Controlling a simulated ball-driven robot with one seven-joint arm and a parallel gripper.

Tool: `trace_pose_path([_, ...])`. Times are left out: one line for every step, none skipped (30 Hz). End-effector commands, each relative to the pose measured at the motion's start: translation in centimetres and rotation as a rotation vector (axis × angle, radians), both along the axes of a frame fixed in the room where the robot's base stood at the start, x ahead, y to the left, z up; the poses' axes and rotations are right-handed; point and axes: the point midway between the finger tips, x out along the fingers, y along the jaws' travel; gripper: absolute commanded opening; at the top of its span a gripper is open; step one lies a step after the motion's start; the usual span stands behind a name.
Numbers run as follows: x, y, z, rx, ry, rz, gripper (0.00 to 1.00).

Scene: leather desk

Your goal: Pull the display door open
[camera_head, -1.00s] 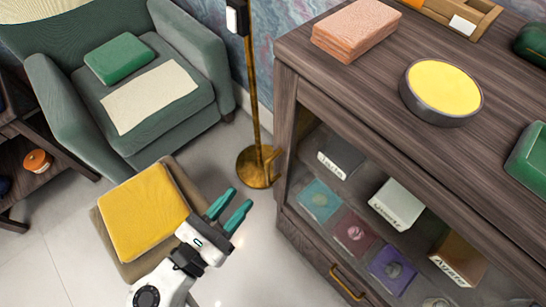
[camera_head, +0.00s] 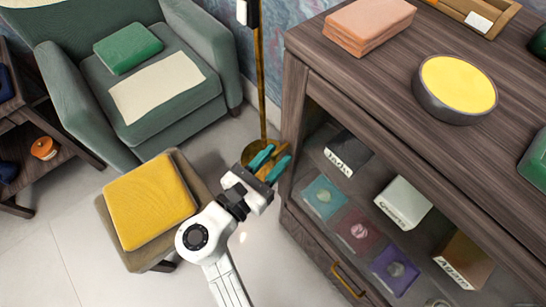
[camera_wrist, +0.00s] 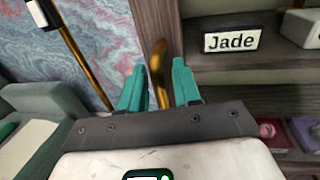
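The display door (camera_head: 408,166) is the glazed front of the dark wood cabinet and looks closed. Its brass handle stands upright at the door's left edge; it shows in the wrist view (camera_wrist: 159,75) and is partly hidden by my fingers in the head view. My gripper (camera_head: 270,164) is at the handle. In the wrist view, my gripper (camera_wrist: 158,88) has its two teal fingers apart, one on each side of the handle. A gap shows beside the handle, so the fingers do not look closed on it.
Labelled blocks and coloured samples sit behind the glass, including the Jade block (camera_head: 347,153). A brass drawer handle (camera_head: 348,281) is below. A lamp pole (camera_head: 261,85) stands just behind my gripper. A stool with a yellow cushion (camera_head: 150,200) and a green armchair (camera_head: 150,75) are left.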

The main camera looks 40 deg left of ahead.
Motion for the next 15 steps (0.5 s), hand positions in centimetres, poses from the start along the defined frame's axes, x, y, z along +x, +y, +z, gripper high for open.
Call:
trace_pose_path([-0.01, 0.0, 0.01, 0.0, 0.0, 0.0, 0.32])
trace_pose_path([-0.01, 0.0, 0.01, 0.0, 0.0, 0.0, 0.31])
trace_pose_path([-0.02, 0.01, 0.01, 0.0, 0.0, 0.0, 0.27])
trace_pose_path([-0.02, 0.01, 0.01, 0.0, 0.0, 0.0, 0.24])
trace_pose_path([-0.02, 0.01, 0.01, 0.0, 0.0, 0.0, 0.21])
trace_pose_path([-0.03, 0.01, 0.01, 0.0, 0.0, 0.0, 0.17])
trace_pose_path([-0.03, 0.01, 0.01, 0.0, 0.0, 0.0, 0.14])
trace_pose_path([-0.03, 0.01, 0.01, 0.0, 0.0, 0.0, 0.11])
trace_pose_path([-0.03, 0.01, 0.01, 0.0, 0.0, 0.0, 0.08])
trace_pose_path([-0.03, 0.01, 0.01, 0.0, 0.0, 0.0, 0.05])
trace_pose_path([-0.03, 0.01, 0.01, 0.0, 0.0, 0.0, 0.02])
trace_pose_path([-0.03, 0.01, 0.01, 0.0, 0.0, 0.0, 0.0])
trace_pose_path([-0.03, 0.01, 0.01, 0.0, 0.0, 0.0, 0.0])
trace_pose_path([-0.03, 0.0, 0.01, 0.0, 0.0, 0.0, 0.0])
trace_pose_path([-0.04, 0.0, 0.01, 0.0, 0.0, 0.0, 0.0])
